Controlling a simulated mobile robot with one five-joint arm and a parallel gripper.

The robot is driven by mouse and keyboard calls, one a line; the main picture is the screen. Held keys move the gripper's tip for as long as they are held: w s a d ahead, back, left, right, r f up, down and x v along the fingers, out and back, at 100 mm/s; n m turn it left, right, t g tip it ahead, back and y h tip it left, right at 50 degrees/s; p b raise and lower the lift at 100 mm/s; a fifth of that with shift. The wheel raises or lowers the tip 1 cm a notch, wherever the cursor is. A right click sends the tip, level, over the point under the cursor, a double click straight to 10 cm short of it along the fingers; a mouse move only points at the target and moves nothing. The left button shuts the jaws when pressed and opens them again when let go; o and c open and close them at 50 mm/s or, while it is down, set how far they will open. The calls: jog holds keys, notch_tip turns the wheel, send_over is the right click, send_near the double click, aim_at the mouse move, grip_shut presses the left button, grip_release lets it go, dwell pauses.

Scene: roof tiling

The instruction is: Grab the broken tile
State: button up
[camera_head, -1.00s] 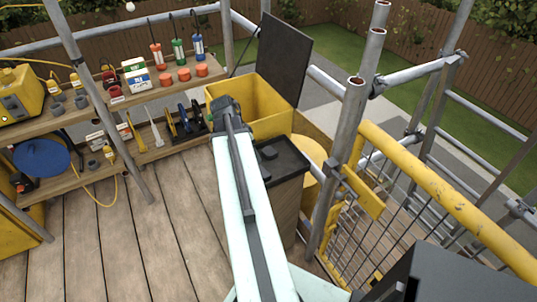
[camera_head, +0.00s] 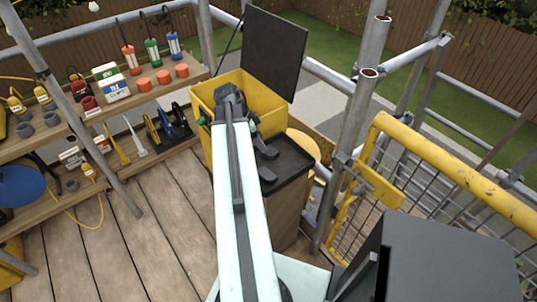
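I cannot make out a broken tile in this view. My pale arm reaches up the middle of the picture, and its dark end (camera_head: 231,101) is in front of a yellow bin (camera_head: 206,92) whose black lid (camera_head: 275,50) stands open. The bin's inside is largely hidden by the arm.
A black-topped box (camera_head: 290,160) stands right of my arm, in front of the bin. Shelves (camera_head: 125,95) with tools and canisters are at left. A yellow mesh gate (camera_head: 450,170) and scaffold poles (camera_head: 350,130) bound the right. Plank floor (camera_head: 150,240) is clear at lower left.

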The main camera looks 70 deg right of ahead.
jog(key=shift+b+x, duration=0.4)
jog(key=shift+x, duration=0.55)
jog(key=shift+s+f, duration=0.15)
jog(key=shift+s, duration=0.05)
jog(key=b+x, duration=0.4)
jog(key=x, duration=0.1)
jog(key=shift+d+b, duration=0.2)
jog(key=shift+b, duration=0.2)
jog(key=shift+r, duration=0.2)
jog(key=c, duration=1.2)
jog(key=shift+o, duration=0.2)
jog(key=shift+r+p, duration=0.15)
jog(key=shift+p, duration=0.2)
notch_tip(320, 180, up, 10)
jog(key=p, duration=0.9)
jog(key=shift+p, duration=0.4)
